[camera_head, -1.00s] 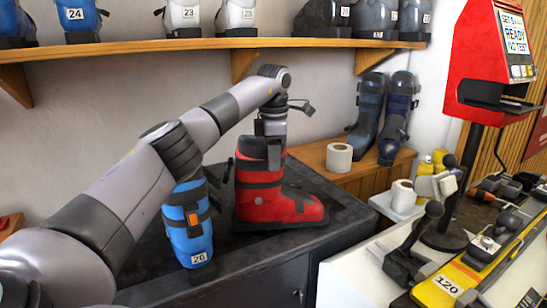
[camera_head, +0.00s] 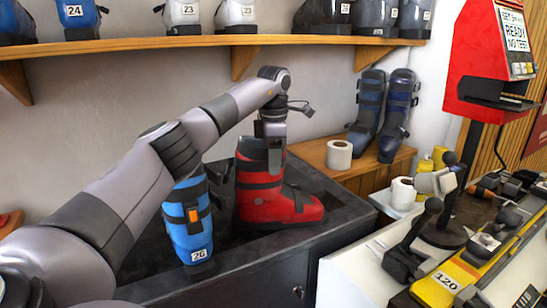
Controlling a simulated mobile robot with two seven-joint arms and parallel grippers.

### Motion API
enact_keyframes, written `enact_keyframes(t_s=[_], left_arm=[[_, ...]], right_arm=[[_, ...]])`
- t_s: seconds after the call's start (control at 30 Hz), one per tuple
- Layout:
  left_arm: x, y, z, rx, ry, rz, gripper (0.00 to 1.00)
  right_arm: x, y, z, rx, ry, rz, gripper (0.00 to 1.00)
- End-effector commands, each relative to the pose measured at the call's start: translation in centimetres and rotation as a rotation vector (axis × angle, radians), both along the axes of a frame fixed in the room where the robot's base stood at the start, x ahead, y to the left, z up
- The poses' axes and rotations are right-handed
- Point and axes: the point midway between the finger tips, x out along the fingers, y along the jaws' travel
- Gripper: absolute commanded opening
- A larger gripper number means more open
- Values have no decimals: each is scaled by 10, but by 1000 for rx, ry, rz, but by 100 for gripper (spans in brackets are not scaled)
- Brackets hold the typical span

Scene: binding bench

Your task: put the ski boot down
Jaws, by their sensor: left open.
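The red ski boot (camera_head: 262,205) with black straps stands upright on the dark bench top (camera_head: 330,205). My left gripper (camera_head: 274,155) points down at the top of its cuff, with its jaws open. The fingertips overlap the cuff, so I cannot tell whether they touch it. A blue boot (camera_head: 188,222) marked 26 stands just left of the red one, partly behind my left arm. My right gripper is not in view.
A wooden shelf (camera_head: 205,43) with several boots runs above. Two dark blue boots and a paper roll (camera_head: 339,154) are on the low wooden bench behind. A white counter with a yellow device (camera_head: 440,287) is at right. The bench top before the red boot is clear.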

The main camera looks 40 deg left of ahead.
Motion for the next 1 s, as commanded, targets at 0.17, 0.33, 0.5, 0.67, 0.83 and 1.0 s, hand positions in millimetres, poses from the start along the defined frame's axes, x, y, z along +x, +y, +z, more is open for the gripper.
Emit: enact_keyframes(t_s=[0.17, 0.33, 0.5, 0.67, 0.83, 1.0], left_arm=[[0, -1, 16, 0, -5, 0, 52], [0, -2, 45, 0, -9, 0, 52], [-1, -3, 66, -1, -7, -1, 52], [-1, -3, 74, 0, -6, 0, 52], [-2, -3, 74, 0, -6, -1, 52], [-2, -3, 74, 0, -6, -1, 52]], right_arm=[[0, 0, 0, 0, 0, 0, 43], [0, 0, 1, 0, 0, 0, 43], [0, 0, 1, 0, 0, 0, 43], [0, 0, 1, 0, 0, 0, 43], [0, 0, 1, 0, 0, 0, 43], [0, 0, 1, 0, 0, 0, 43]])
